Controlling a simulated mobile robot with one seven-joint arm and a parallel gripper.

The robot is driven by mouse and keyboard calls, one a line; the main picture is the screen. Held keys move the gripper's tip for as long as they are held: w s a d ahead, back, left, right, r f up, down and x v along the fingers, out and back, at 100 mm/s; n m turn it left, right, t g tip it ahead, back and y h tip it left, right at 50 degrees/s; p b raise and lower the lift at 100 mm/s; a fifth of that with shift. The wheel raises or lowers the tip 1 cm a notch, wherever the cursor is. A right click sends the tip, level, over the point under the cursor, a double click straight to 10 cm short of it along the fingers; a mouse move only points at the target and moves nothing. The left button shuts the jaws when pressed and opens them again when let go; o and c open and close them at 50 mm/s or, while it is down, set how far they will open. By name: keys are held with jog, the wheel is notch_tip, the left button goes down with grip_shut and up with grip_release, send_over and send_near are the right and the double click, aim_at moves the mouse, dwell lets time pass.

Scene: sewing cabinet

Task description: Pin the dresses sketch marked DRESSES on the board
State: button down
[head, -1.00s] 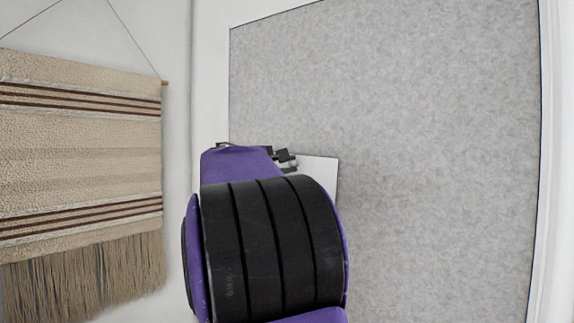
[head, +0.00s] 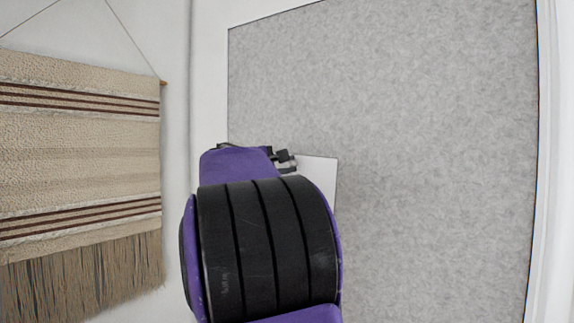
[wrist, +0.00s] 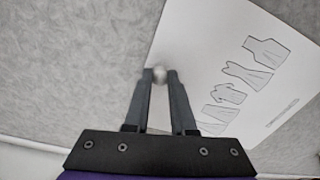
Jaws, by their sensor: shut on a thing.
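The sketch is a white sheet (wrist: 215,60) with outlined dress shapes in the wrist view. It lies tilted against the grey board (wrist: 70,60), and its small label is too small to read. In the head view the sheet (head: 318,178) shows partly behind my arm, against the lower left of the board (head: 420,120). My gripper (wrist: 160,77) is at the sheet's left edge in the wrist view, its fingers shut on a small round pale pin head (wrist: 160,74). Whether the pin's point is in the board is hidden.
A beige woven hanging (head: 80,150) with a fringe is on the wall to the left. The board's white frame (head: 548,160) runs along the right. The rest of the board is bare. My arm hides its lower left.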

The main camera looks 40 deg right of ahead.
jog(key=c, duration=0.7)
grip_release()
